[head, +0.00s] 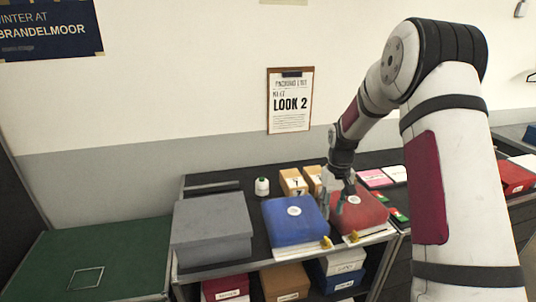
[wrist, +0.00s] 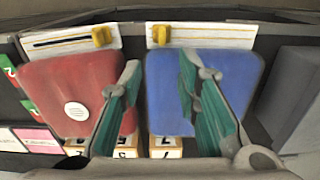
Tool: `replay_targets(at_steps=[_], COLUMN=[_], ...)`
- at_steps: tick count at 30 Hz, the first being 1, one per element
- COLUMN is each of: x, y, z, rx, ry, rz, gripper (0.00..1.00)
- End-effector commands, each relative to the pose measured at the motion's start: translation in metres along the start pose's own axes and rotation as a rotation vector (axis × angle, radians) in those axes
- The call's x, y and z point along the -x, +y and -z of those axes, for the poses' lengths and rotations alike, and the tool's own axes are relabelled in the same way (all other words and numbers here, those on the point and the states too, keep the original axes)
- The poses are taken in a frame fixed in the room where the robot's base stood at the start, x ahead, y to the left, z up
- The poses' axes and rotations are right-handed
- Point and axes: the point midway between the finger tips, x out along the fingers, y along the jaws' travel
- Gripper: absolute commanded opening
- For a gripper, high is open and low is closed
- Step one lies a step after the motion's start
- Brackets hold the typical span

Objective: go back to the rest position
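My gripper (head: 338,204) hangs at the end of my arm over the shelf top, by the gap between a blue item (head: 291,221) and a red item (head: 358,211). In the wrist view my gripper (wrist: 160,66) has its two green-padded fingers spread apart with nothing between them. The red item (wrist: 70,85) lies to the left there and the blue item (wrist: 215,75) to the right. I cannot tell whether a finger touches either one. My arm rises at the right of the head view, stretched toward the shelf.
A grey lidded box (head: 212,228) stands left of the blue item. A white spool (head: 262,187) and numbered boxes (head: 293,182) stand behind. Pink and white cards (head: 375,178) lie to the right. Labelled boxes (head: 285,282) fill the shelf below. A green surface (head: 120,255) at left is mostly clear.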

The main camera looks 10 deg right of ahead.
Motion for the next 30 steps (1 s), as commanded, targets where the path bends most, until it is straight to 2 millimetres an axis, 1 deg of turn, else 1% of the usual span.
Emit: replay_targets(at_steps=[2, 5, 8, 9, 12, 14, 15, 18, 20, 21, 23, 27, 29, 30], x=[0.005, 0.025, 0.058, 0.074, 0.112, 0.132, 0.145, 0.175, 0.19, 0.2, 0.214, 0.239, 0.247, 0.252], y=[-0.002, -0.008, -0.019, -0.025, -0.04, -0.049, -0.055, -0.069, -0.077, -0.082, -0.09, -0.106, -0.112, -0.116], z=[-0.001, -0.004, -0.014, -0.019, -0.037, -0.049, -0.058, -0.081, -0.096, -0.107, -0.123, -0.163, -0.181, -0.193], rx=[0.001, 0.005, 0.009, 0.012, 0.015, 0.017, 0.018, 0.02, 0.021, 0.022, 0.023, 0.025, 0.025, 0.026], ry=[0.005, 0.023, 0.052, 0.066, 0.103, 0.125, 0.141, 0.178, 0.2, 0.216, 0.24, 0.295, 0.318, 0.333], rz=[-0.002, -0.01, -0.022, -0.028, -0.04, -0.045, -0.048, -0.054, -0.056, -0.057, -0.058, -0.055, -0.052, -0.049], gripper=[0.3, 0.3, 0.3, 0.3, 0.3, 0.3, 0.3, 0.3, 0.3, 0.3, 0.3, 0.3, 0.3, 0.3])
